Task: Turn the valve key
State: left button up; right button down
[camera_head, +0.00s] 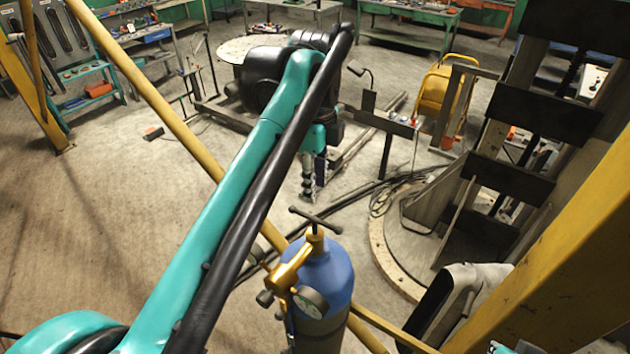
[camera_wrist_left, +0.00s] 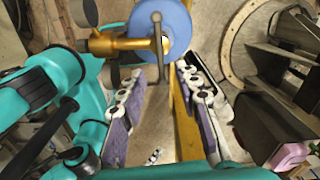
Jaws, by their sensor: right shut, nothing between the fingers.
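The valve key (camera_head: 315,218) is a dark T-bar on top of a blue gas cylinder (camera_head: 325,275) with a brass valve (camera_head: 290,272) and a round gauge. My left gripper (camera_head: 311,188) hangs fingers down just above and behind the key in the head view. In the left wrist view my left gripper (camera_wrist_left: 158,76) is open and empty. The key's bar (camera_wrist_left: 157,45) lies lengthwise between the lines of its two fingers, apparently below them; contact is not visible. Only a small part of my right gripper (camera_head: 500,347) shows at the bottom edge; it is shut and empty.
Yellow rails run diagonally past the cylinder, and a thick yellow beam (camera_head: 570,255) stands at the right. Dark cables (camera_head: 395,190) and a round plate (camera_head: 385,255) lie on the floor behind. Workbenches (camera_head: 410,28) line the back.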

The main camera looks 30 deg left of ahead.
aim_at(315, 218)
pick_arm(q)
jog(key=shift+o, duration=0.3)
jog(key=o, duration=0.4)
jog(key=shift+o, duration=0.2)
jog(key=n, duration=0.2)
jog(key=f+n+b, duration=0.1)
jog(key=n, duration=0.2)
jog(key=shift+f, duration=0.1)
jog(key=n, duration=0.3)
jog(key=f+n+b, duration=0.1)
jog(key=n, duration=0.2)
jog(key=shift+f, duration=0.1)
jog(key=n, duration=0.3)
jog(key=f+n+b, duration=0.1)
jog(key=n, duration=0.1)
jog(key=shift+n, duration=0.4)
jog(key=n, duration=0.3)
jog(key=f+n+b, duration=0.1)
jog(key=n, duration=0.2)
jog(key=shift+f+n, duration=0.1)
jog(key=shift+n, duration=0.2)
notch_tip(315, 218, down, 7)
jog(key=shift+f, duration=0.2)
